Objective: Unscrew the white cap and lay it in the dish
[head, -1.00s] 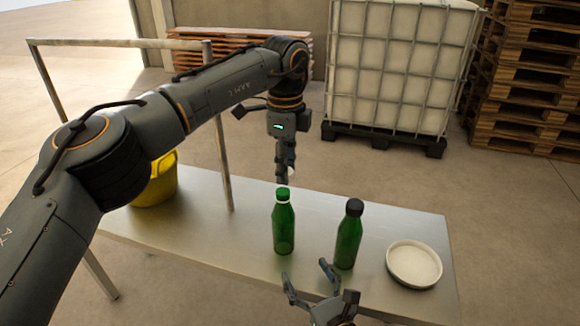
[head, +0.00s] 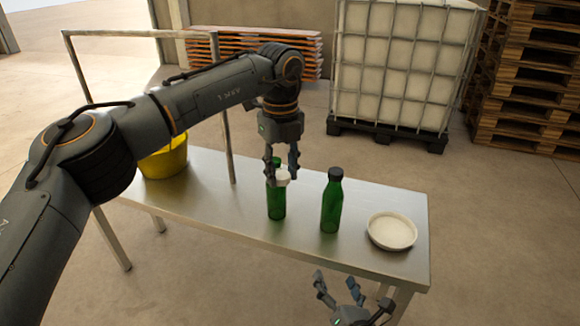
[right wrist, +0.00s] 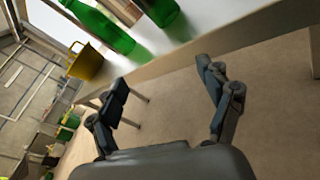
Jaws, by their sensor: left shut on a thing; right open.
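A green bottle (head: 277,205) stands upright on the metal table. My left gripper (head: 281,183) hangs point down at its neck. Its fingers are shut on a white thing that looks like the white cap (head: 283,177), in front of a green top. I cannot tell whether the white cap is still on the bottle or apart from it. The round pale dish (head: 391,231) lies empty at the table's right end. My right gripper (head: 345,292) is open and empty, low in front of the table edge; its spread fingers also show in the right wrist view (right wrist: 163,75).
A second green bottle (head: 331,205) with a black cap stands between the first bottle and the dish. A yellow bucket (head: 165,163) stands at the table's left end, near a metal frame (head: 226,140). A caged white tank (head: 400,75) and pallets (head: 530,90) stand behind.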

